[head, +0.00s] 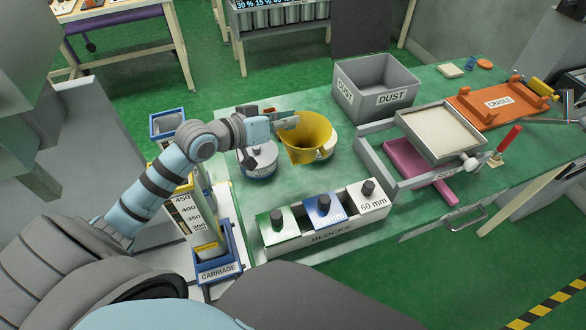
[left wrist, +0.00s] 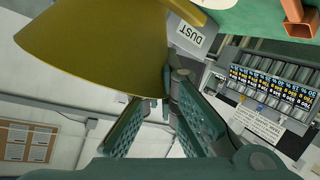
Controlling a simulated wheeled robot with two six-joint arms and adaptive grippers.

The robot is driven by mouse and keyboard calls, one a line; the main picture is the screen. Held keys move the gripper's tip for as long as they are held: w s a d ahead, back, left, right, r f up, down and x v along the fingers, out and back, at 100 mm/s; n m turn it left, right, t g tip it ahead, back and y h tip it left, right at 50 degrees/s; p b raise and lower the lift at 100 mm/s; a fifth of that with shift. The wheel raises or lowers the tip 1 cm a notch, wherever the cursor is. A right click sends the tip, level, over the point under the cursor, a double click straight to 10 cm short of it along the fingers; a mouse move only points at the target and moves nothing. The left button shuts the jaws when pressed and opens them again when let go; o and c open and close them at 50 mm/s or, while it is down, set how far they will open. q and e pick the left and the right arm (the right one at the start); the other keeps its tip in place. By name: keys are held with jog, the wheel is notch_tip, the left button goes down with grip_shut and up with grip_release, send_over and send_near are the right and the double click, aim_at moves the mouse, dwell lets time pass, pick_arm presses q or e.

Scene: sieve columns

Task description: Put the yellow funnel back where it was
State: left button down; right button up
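The yellow funnel (head: 308,132) is at the back left part of the green bench in the head view, with its wide mouth facing up. It overlaps a white round container (head: 327,151) behind it; I cannot tell whether they touch. My left gripper (head: 287,121) is at the funnel's left rim, its fingers closed in on the wall. In the left wrist view the funnel (left wrist: 100,50) fills the upper left and hides part of one finger of the gripper (left wrist: 162,100). My right gripper is in neither view.
A grey round weight (head: 259,160) stands left of the funnel. The blocks rack (head: 330,233) is in front, and the blue carriage (head: 218,268) is at front left. The grey dust box (head: 375,95), sieve tray (head: 440,133) and orange cradle (head: 500,103) are to the right.

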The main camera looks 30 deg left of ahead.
pick_arm(q)
notch_tip(320, 180, down, 13)
jog(key=b, duration=0.4)
jog(key=shift+f, duration=0.15)
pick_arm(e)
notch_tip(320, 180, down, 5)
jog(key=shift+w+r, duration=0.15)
pick_arm(q)
jog(key=c, duration=2.3)
grip_release()
jog(key=o, duration=0.5)
jog(key=shift+r, duration=0.2)
jog(key=p+v, duration=0.5)
jog(key=v, duration=0.7)
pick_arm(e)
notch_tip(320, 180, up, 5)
